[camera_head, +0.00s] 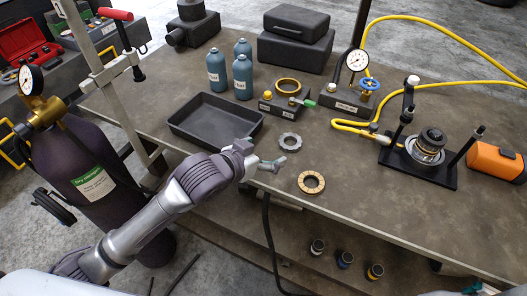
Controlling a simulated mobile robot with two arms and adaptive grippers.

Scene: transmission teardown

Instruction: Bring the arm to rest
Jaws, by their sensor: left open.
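My left arm (150,218) reaches in from the lower left, over the near edge of the workbench (400,205). My left gripper (273,164) is open and empty, with its fingers pointing right. It is just right of the black tray (181,128). A grey toothed ring (290,141) lies above and right of it in the picture, and a tan friction ring (311,191) lies to its lower right. The gripper appears apart from both rings. My right gripper is not in view.
A gas cylinder (80,165) with a gauge stands left of the bench.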

